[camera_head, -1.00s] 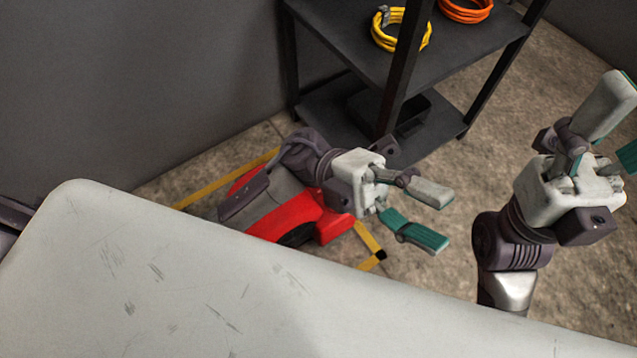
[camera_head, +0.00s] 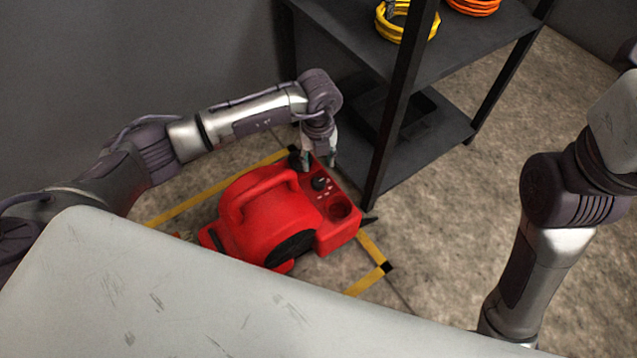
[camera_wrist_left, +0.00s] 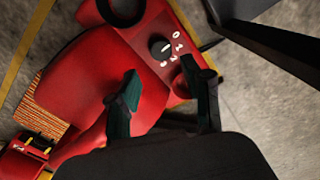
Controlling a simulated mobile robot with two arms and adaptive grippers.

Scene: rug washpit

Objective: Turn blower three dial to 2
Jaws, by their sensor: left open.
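A red blower (camera_head: 262,205) stands on the floor, its control panel facing up. A black dial (camera_head: 321,184) sits on the panel; it also shows in the left wrist view (camera_wrist_left: 160,47), with white marks around part of its edge. I cannot tell for certain which mark it points to. No number naming this blower is readable. My left gripper (camera_head: 318,162) reaches down over the panel's far end, just beyond the dial in the head view. In the left wrist view its fingers (camera_wrist_left: 160,72) are apart and empty, with the dial showing beyond them. My right gripper's fingers are out of view.
A black shelf (camera_head: 440,130) stands close behind and right of the blower, holding a yellow coil (camera_head: 405,27) and an orange coil (camera_head: 475,4). Yellow tape (camera_head: 372,250) borders the blower's floor spot. Floor at the right (camera_head: 455,220) is clear.

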